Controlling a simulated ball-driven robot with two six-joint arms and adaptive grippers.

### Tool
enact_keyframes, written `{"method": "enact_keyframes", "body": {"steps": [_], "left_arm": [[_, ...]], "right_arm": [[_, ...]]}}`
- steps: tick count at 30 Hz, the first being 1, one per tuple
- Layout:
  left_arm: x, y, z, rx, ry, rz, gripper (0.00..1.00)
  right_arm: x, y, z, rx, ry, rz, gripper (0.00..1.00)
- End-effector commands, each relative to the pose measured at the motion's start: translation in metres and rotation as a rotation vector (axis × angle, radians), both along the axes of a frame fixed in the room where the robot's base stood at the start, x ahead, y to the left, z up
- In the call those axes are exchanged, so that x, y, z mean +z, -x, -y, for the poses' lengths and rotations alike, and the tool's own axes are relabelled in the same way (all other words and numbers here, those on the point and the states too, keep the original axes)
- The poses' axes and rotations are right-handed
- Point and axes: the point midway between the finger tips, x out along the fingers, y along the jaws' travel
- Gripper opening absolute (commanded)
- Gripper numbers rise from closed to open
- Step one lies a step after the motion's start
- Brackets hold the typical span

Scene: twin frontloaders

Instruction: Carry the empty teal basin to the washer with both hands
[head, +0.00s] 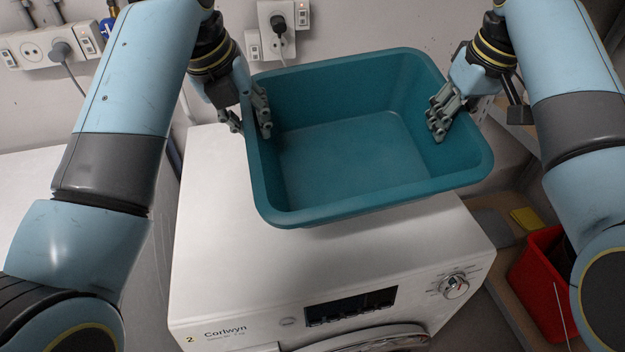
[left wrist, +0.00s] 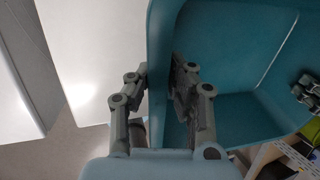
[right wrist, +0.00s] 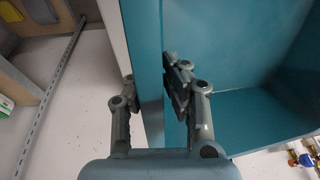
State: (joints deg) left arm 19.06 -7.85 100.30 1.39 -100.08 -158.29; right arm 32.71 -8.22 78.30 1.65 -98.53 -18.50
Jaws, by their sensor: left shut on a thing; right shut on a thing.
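The empty teal basin (head: 350,150) is above the white washer (head: 240,270) in the head view, a little tilted. Whether its base touches the washer top is hidden. My left gripper (head: 250,118) is shut on the basin's left wall, one finger outside and one inside. The left wrist view shows this left gripper (left wrist: 160,100) astride the teal wall (left wrist: 160,60). My right gripper (head: 445,112) is shut on the basin's right wall; its outer finger is mostly hidden in the head view. The right wrist view shows the right gripper (right wrist: 150,100) astride that wall (right wrist: 148,50).
A red bucket (head: 540,285) and a yellow sponge-like item (head: 526,219) are at the lower right. Wall sockets with plugs (head: 280,25) are behind the basin. Another white surface (head: 25,190) lies left of the washer, across a gap.

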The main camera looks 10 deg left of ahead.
Motion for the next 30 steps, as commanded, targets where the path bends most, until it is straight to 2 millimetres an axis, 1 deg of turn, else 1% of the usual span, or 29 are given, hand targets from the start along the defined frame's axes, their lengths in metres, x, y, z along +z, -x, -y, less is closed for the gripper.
{"method": "enact_keyframes", "body": {"steps": [1, 12, 13, 17, 18, 19, 26, 29, 30], "left_arm": [[-0.0045, 0.0006, -0.0054, 0.005, -0.015, -0.003, 0.0], [-0.0048, 0.0006, -0.0054, 0.005, -0.015, -0.003, 0.0], [-0.0053, 0.0009, -0.0054, 0.005, -0.016, -0.004, 0.2], [-0.0049, 0.0006, -0.0044, 0.004, -0.012, -0.003, 0.38], [-0.0048, 0.0005, -0.0039, 0.004, -0.011, -0.003, 0.4], [-0.0046, 0.0004, -0.0036, 0.004, -0.01, -0.002, 0.4], [-0.0043, 0.0001, -0.0021, 0.003, -0.007, -0.001, 0.4], [-0.0042, 0.0001, -0.0018, 0.003, -0.006, 0.0, 0.52], [-0.0042, 0.0001, -0.0017, 0.003, -0.006, 0.0, 0.57]], "right_arm": [[-0.0023, -0.0023, 0.0073, -0.01, 0.017, 0.007, 0.0], [-0.0027, -0.0023, 0.0073, -0.01, 0.017, 0.007, 0.0], [-0.0032, -0.002, 0.0073, -0.01, 0.016, 0.006, 0.11], [-0.0034, -0.0016, 0.0062, -0.008, 0.014, 0.004, 0.28], [-0.0034, -0.0014, 0.0056, -0.008, 0.013, 0.004, 0.33], [-0.0035, -0.0013, 0.0052, -0.007, 0.012, 0.004, 0.35], [-0.004, -0.0006, 0.0035, -0.004, 0.008, 0.001, 0.35], [-0.004, -0.0005, 0.0032, -0.004, 0.008, 0.001, 0.35], [-0.0041, -0.0005, 0.0031, -0.004, 0.008, 0.001, 0.35]]}}
